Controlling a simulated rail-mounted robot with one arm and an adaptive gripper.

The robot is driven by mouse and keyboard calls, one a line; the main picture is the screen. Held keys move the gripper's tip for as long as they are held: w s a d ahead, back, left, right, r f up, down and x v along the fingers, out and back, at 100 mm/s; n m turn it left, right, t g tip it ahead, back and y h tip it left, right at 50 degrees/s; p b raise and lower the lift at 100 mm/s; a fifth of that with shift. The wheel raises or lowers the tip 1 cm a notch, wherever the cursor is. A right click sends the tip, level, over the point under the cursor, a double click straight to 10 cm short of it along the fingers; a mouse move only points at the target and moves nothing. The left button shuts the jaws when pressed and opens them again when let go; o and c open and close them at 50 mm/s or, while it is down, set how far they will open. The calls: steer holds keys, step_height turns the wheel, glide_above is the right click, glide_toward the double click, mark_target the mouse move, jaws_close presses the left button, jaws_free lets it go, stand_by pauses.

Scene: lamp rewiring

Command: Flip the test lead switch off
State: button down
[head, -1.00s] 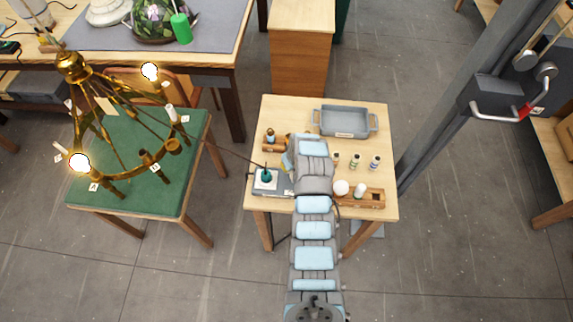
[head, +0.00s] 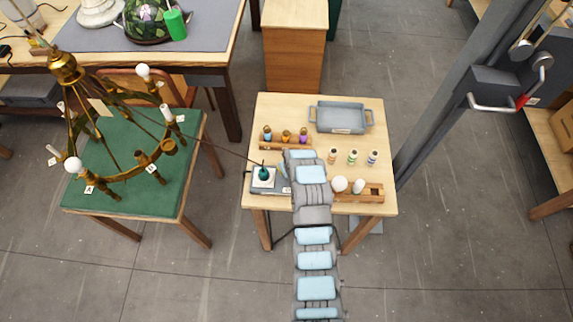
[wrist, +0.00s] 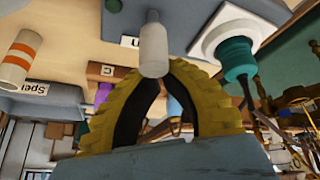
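The test lead box (head: 257,189) sits at the left front of the small wooden table, with a teal plug (head: 264,174) in its white socket; a lead runs from it toward the chandelier. In the wrist view, the grey box (wrist: 185,14) shows a pale, rounded switch lever (wrist: 153,45) and the teal plug (wrist: 238,60). My gripper (wrist: 177,64) has its yellow fingers drawn together at the tips, with nothing seen between them. The tips are close beside the lever; contact cannot be told. The chandelier (head: 66,70) has two unlit white bulbs (head: 73,164).
The chandelier's green-topped table (head: 115,205) stands left.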

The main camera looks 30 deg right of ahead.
steer(key=shift+s, duration=0.2)
steer(key=shift+s+a+t+h+b, duration=0.2)
steer(key=shift+s+t+h+b, duration=0.1)
steer(key=shift+t+b, duration=0.2)
steer(key=shift+w+r, duration=0.1)
steer(key=shift+r, duration=0.15)
steer(key=shift+r, duration=0.65)
steer(key=shift+w, duration=0.1)
steer(key=shift+w+a+r, duration=0.1)
steer(key=shift+w+r, duration=0.15)
steer(key=shift+w, duration=0.35)
steer(key=shift+w+r, duration=0.25)
steer(key=shift+w, duration=0.4)
steer(key=shift+w+a+r, duration=0.1)
steer(key=shift+w+r, duration=0.15)
steer(key=shift+w, duration=0.35)
steer(key=s+b+v, duration=0.1)
steer(key=b+v, duration=0.1)
steer(key=v, duration=0.7)
steer(key=shift+s+a, duration=0.3)
